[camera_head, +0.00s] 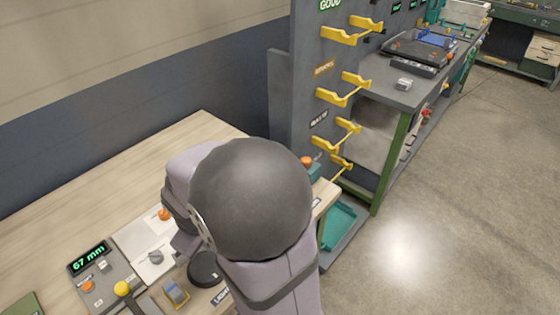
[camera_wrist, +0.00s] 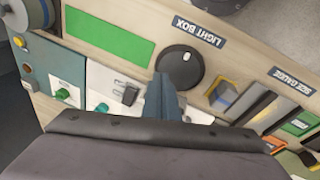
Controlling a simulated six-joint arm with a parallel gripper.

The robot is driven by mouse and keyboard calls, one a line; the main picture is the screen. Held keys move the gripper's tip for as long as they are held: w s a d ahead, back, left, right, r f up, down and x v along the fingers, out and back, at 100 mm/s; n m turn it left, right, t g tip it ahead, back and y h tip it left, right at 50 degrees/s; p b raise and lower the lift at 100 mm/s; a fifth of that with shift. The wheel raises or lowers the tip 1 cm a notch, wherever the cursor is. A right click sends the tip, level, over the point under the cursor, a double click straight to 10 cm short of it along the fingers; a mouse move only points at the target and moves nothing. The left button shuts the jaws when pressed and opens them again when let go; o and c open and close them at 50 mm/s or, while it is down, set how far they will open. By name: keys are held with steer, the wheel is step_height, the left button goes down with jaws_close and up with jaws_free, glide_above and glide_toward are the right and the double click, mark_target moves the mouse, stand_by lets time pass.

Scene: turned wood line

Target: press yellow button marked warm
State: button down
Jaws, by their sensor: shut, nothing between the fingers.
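A yellow round button (camera_head: 122,288) sits on a grey control panel (camera_head: 108,270) at the lower left of the head view, by a green "67 mm" readout (camera_head: 89,258). Its marking is too small to read. No button marked warm is readable in either view. My gripper (camera_wrist: 163,82) shows in the wrist view as blue-grey fingers, shut and empty, over the bench. Its tips appear just beside a black round knob (camera_wrist: 180,67); contact cannot be told. My arm hides part of the bench in the head view.
The wrist view shows a lit green panel (camera_wrist: 108,36), a "LIGHT BOX" label (camera_wrist: 198,32), green knobs (camera_wrist: 62,94), a toggle switch (camera_wrist: 127,92) and a small block in a yellow holder (camera_wrist: 222,96). A rack with yellow hooks (camera_head: 338,35) stands beyond my arm.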

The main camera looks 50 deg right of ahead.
steer(key=w+d+r+n+t+h+p, duration=0.1)
steer(key=w+d+r+n+p, duration=0.2)
steer(key=d, duration=0.5)
steer(key=w+d+r+n+t+h+p, duration=0.1)
steer(key=w+d+n+t, duration=0.1)
steer(key=w+d, duration=0.45)
steer(key=w+d+r+n+t+h+p, duration=0.1)
steer(key=w+d+r+n+p, duration=0.2)
steer(key=d, duration=0.5)
steer(key=s+d+f+n+t+y+p, duration=0.1)
steer(key=s+d+f+n+t+p, duration=0.1)
steer(key=d+n, duration=0.9)
steer(key=d+p, duration=0.1)
steer(key=d, duration=0.5)
steer(key=shift+p, duration=0.35)
steer(key=shift+f, duration=0.2)
step_height(320, 180, down, 8)
steer(key=b, duration=0.8)
steer(key=shift+f, duration=0.25)
